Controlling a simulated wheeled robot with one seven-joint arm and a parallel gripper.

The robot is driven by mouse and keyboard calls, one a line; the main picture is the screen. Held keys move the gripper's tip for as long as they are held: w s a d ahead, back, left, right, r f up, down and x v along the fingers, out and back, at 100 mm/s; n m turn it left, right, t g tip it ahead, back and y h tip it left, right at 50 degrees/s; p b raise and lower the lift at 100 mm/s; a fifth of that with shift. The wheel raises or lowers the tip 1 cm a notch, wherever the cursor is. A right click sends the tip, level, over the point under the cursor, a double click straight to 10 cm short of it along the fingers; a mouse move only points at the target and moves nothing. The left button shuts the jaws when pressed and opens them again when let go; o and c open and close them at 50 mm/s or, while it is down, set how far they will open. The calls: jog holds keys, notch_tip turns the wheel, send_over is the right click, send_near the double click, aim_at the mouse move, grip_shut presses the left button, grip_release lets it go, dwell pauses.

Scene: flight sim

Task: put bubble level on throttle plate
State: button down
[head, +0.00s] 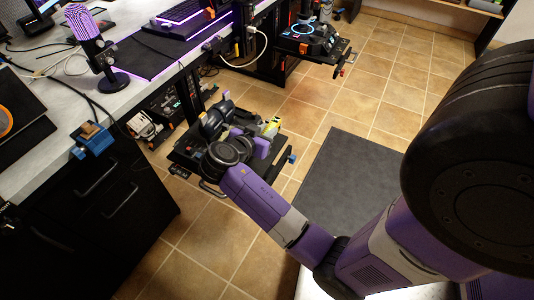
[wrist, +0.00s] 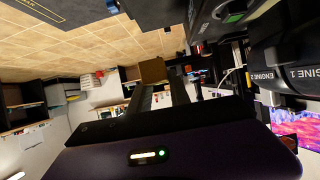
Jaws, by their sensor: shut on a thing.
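A small yellow-green thing, which looks like the bubble level (head: 270,128), sits at the end of my arm in the head view. My gripper (wrist: 160,88) is shut on it; the hold itself is small and partly hidden. In the wrist view a brown block shows by the fingertips, and I cannot tell whether it is part of the level. The black throttle plate (head: 213,176) is at the desk's side, under and around my wrist, which covers part of it. I cannot tell whether the level touches the plate.
The black throttle unit (head: 212,122) stands on the plate, close to my wrist; its engine levers (wrist: 275,62) show at the right of the wrist view. The desk (head: 140,92) with a microphone (head: 95,48) is at left. A joystick plate (head: 318,47) is farther back.

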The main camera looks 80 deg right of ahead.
notch_tip(320, 180, down, 10)
jog(key=shift+r+b, duration=0.1)
jog(key=shift+b, duration=1.1)
jog(key=shift+f, duration=0.2)
jog(key=c, duration=1.2)
grip_release()
jog(key=shift+r, duration=0.15)
jog(key=shift+a+r, duration=0.15)
jog(key=p+v, duration=0.2)
jog(key=v, duration=0.9)
jog(key=shift+w+a, duration=0.1)
jog(key=shift+a, duration=0.25)
